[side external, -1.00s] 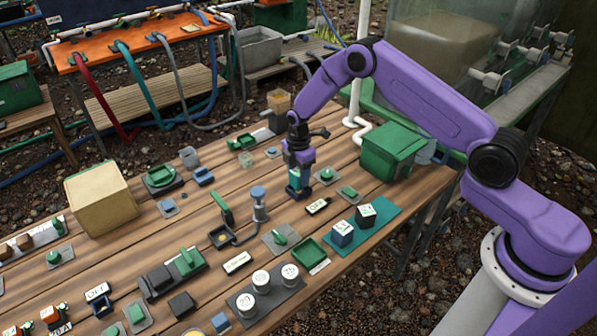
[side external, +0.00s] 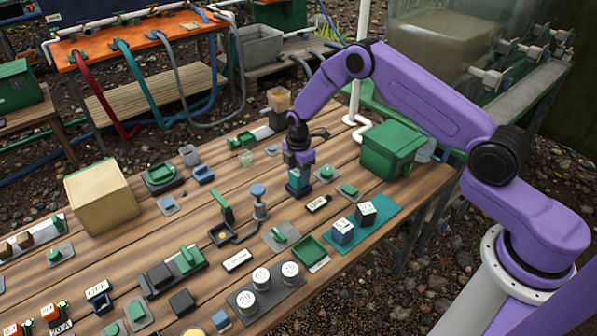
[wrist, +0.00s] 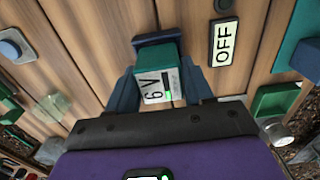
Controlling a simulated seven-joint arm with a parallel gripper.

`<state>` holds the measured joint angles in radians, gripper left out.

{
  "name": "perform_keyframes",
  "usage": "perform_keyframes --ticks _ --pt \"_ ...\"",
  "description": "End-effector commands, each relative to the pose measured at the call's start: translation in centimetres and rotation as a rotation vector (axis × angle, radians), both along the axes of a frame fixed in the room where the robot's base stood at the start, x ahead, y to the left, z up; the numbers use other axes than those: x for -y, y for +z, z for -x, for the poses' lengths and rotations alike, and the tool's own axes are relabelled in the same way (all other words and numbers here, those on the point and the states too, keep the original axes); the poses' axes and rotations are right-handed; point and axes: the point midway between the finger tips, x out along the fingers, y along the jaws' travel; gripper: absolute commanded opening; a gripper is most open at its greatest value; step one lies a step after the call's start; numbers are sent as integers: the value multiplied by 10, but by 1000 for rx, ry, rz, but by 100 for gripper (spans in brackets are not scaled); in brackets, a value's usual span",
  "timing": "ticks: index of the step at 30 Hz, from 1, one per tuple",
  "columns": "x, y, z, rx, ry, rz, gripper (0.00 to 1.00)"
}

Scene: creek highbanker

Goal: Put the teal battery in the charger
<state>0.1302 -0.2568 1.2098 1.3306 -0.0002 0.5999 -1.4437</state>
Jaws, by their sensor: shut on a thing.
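A teal battery (wrist: 172,56) with a white label reading 6 V is between the two fingers of my gripper (wrist: 157,84) in the wrist view. My gripper is shut on it. In the side view my gripper (side external: 299,172) points down over the middle of the table, with the teal block low between the fingers. A dark blue holder (wrist: 153,40), which looks like the charger, shows at the battery's far end; it is mostly hidden. I cannot tell whether the battery is fully seated in it.
An OFF sign (wrist: 223,43) lies close to the right of the battery. A teal mat (side external: 378,226) with two labelled blocks is to the front right. A green box (side external: 390,150) stands behind it. Switches and small parts cover the wooden table (side external: 120,235) to the left.

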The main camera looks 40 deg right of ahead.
Motion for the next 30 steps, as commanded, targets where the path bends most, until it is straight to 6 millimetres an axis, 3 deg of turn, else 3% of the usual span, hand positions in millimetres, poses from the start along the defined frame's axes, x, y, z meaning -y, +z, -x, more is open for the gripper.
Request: perform_keyframes --ticks 30 --pt "0 -10 0 1 0 0 13"
